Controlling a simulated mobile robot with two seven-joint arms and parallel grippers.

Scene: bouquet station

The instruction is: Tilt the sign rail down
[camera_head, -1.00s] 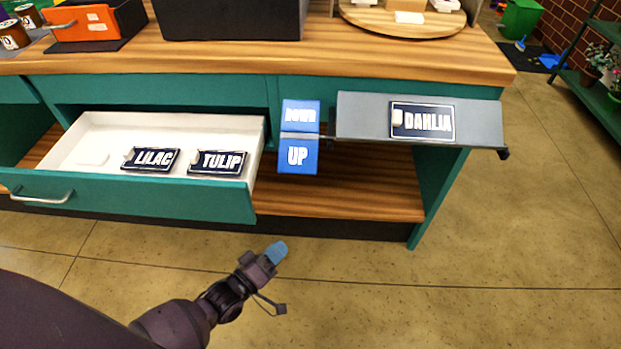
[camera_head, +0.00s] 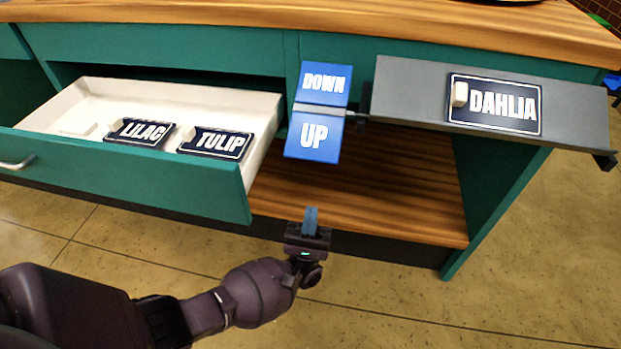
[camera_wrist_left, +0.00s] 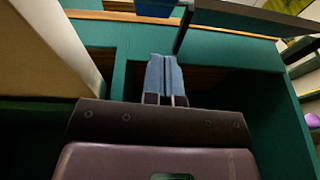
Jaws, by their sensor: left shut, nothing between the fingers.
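The sign rail (camera_head: 410,95) is a grey sloped ledge on the front of the counter, at the right. A dark plate reading DAHLIA (camera_head: 495,103) lies on it. To its left is a blue two-part paddle, with DOWN on the upper half (camera_head: 325,82) and UP on the lower half (camera_head: 313,138), joined to the rail by a short shaft. My left gripper (camera_head: 311,217) is shut and empty, below the UP half and apart from it. In the left wrist view its blue fingers (camera_wrist_left: 164,78) are together, pointing toward the counter. My right gripper is not in view.
A wooden lower shelf (camera_head: 390,205) lies under the paddle and rail. The floor in front is clear.

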